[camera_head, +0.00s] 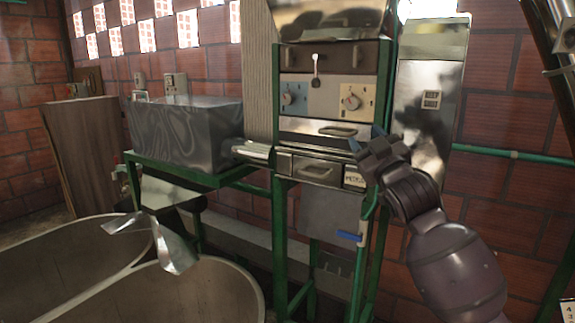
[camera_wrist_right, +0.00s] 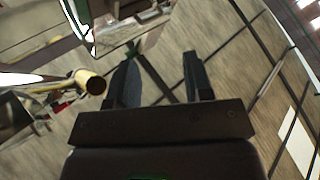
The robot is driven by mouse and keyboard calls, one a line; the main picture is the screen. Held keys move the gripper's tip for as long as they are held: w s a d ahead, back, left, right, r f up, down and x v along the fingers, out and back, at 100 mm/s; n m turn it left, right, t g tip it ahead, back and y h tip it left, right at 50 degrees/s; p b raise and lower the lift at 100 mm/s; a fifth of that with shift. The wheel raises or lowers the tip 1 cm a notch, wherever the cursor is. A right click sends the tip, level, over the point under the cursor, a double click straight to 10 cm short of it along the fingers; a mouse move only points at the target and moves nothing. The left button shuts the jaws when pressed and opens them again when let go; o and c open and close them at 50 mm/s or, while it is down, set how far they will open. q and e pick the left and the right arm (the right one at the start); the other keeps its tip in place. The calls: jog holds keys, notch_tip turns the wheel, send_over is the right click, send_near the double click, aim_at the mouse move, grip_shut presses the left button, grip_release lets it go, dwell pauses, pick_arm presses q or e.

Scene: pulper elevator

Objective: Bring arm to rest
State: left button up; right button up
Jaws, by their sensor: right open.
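My right arm comes in from the lower right of the head view. Its gripper (camera_head: 367,143) is in front of the right side of the metal machine (camera_head: 318,90), near the drawer handles. In the right wrist view the two dark fingers of this gripper (camera_wrist_right: 158,82) stand apart with nothing between them. The head view does not clearly show whether the gripper touches the machine. My left gripper is not in either view.
A green frame (camera_head: 281,245) carries the machine and a grey metal box (camera_head: 185,130). A tall metal cabinet (camera_head: 428,95) stands behind my right arm. Large round-ended basins (camera_head: 200,290) fill the lower left. A green pipe (camera_head: 500,153) runs along the brick wall.

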jog(key=s+d+f+m+g+h, duration=0.15)
jog(key=s+f, duration=0.25)
jog(key=f, duration=0.6)
jog(key=s+d+f+m+g+h, duration=0.15)
jog(key=s+f, duration=0.35)
jog(key=f, duration=0.6)
jog(key=s+d+f+m+g+h, duration=0.1)
jog(key=s+d+f+m, duration=0.2)
jog(key=f, duration=0.7)
jog(key=s+d+f+m+g+h, duration=0.1)
jog(key=s+d+f+g, duration=0.1)
jog(key=s+f, duration=0.9)
jog(key=s+d+f+m+g+h, duration=0.1)
jog(key=s+d+f+g, duration=0.2)
jog(key=s+f, duration=0.8)
jog(key=s, duration=0.3)
jog(key=shift+s+g+h, duration=0.15)
jog(key=shift+g+h, duration=0.15)
jog(key=shift+h, duration=0.1)
